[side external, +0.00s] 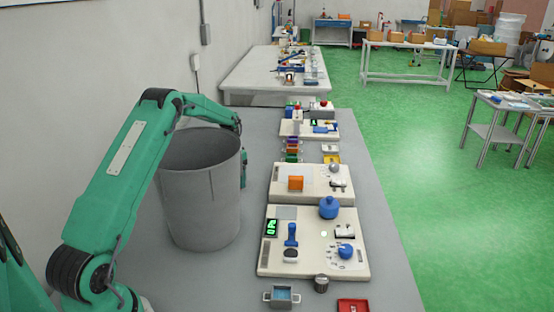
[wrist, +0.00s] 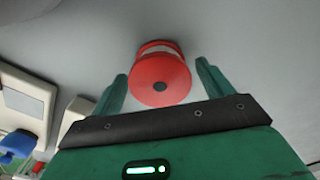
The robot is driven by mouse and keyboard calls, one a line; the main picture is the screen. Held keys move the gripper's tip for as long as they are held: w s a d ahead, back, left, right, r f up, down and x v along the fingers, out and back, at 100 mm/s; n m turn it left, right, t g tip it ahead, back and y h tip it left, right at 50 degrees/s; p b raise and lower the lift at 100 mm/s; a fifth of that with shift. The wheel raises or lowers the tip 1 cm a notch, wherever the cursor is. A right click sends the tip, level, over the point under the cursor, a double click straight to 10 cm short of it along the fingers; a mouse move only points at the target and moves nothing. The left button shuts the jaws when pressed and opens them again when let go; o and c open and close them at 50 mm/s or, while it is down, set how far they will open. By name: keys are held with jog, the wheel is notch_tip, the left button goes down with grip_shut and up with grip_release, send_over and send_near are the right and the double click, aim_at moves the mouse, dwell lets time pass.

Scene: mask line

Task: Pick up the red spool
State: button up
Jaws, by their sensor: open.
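The red spool (wrist: 159,80) shows in the wrist view, with red flanges, a pale band between them and a dark hole in the near flange. My gripper (wrist: 161,68) is open, with one green finger on each side of the spool. Gaps show between the spool and both fingers, and nothing is held. In the side external view my gripper (side external: 243,169) is mostly hidden behind the grey bin, and the spool cannot be seen there.
A large grey bin (side external: 200,190) stands on the grey table beside my arm. Pale boards (side external: 315,260) with blue, orange and other parts line the table's right side. A small blue-filled tray (side external: 282,296) and a red tray (side external: 352,305) sit at the front.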

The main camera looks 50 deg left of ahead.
jog(key=shift+c, duration=0.5)
jog(key=c, duration=0.9)
jog(key=shift+c, duration=0.2)
jog(key=shift+r, duration=5)
